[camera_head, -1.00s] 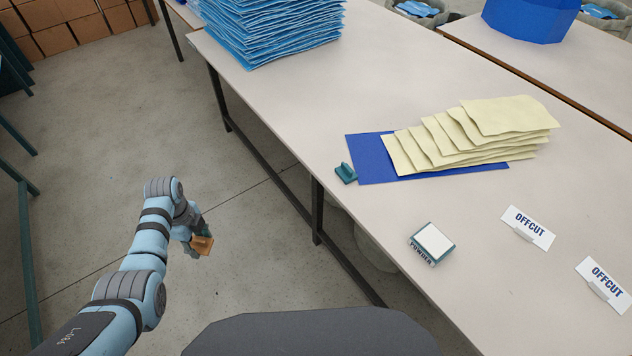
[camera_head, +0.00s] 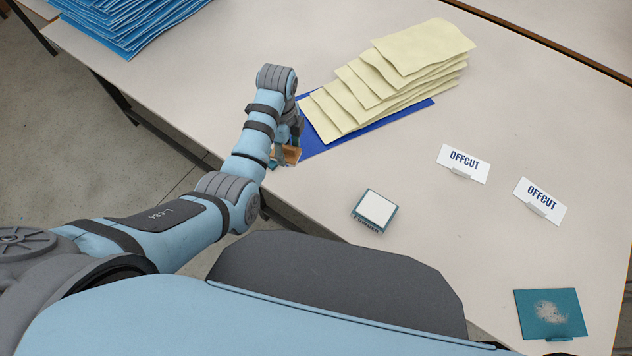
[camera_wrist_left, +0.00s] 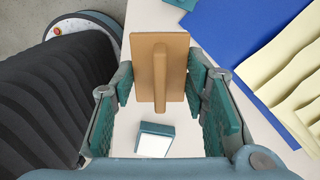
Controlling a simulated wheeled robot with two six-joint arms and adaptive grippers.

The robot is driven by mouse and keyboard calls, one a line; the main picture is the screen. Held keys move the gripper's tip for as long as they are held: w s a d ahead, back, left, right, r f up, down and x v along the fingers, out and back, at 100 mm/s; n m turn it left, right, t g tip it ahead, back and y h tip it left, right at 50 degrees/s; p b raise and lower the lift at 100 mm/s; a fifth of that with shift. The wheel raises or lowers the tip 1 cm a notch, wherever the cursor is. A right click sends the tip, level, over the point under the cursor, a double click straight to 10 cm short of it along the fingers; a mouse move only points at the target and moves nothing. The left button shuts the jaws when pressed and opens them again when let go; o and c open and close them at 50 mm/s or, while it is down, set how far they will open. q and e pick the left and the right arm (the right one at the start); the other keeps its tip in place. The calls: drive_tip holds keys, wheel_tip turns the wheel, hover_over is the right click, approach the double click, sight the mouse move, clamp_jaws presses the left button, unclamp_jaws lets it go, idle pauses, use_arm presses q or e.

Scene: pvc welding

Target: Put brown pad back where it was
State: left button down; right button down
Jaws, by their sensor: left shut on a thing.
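The brown pad (camera_head: 290,155) is in my left gripper (camera_head: 285,150), at the table's left edge beside the near-left corner of the blue sheet. The left wrist view shows the pad (camera_wrist_left: 150,55) as a flat brown plate with a raised handle bar, between the fingers of the left gripper (camera_wrist_left: 160,82). The left gripper is shut on it. I cannot tell whether the pad touches the table. My right gripper is not in view.
Yellow sheets (camera_head: 400,70) lie fanned on the blue sheet (camera_head: 385,122). The powder box (camera_head: 375,210), two OFFCUT signs (camera_head: 464,162) (camera_head: 540,200) and a stained teal plate (camera_head: 550,313) stand on the pale table (camera_head: 440,245). Blue sheets (camera_head: 125,22) are stacked at back left.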

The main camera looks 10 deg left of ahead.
use_arm(q)
drive_tip(key=s+d+r+n, duration=0.2)
drive_tip(key=d+r, duration=0.5)
drive_tip(key=r, duration=0.1)
drive_tip(key=b, duration=0.6)
hover_over(313, 189)
wheel_tip(313, 189, down, 16)
drive_tip(key=shift+r, duration=0.25)
drive_tip(key=shift+f, duration=0.15)
wheel_tip(313, 189, down, 4)
drive_tip(key=shift+f+b, duration=0.1)
drive_tip(key=shift+b, duration=0.95)
drive_tip(key=shift+f, duration=0.1)
drive_tip(key=c, duration=0.9)
unclamp_jaws()
drive_tip(key=shift+c, duration=0.2)
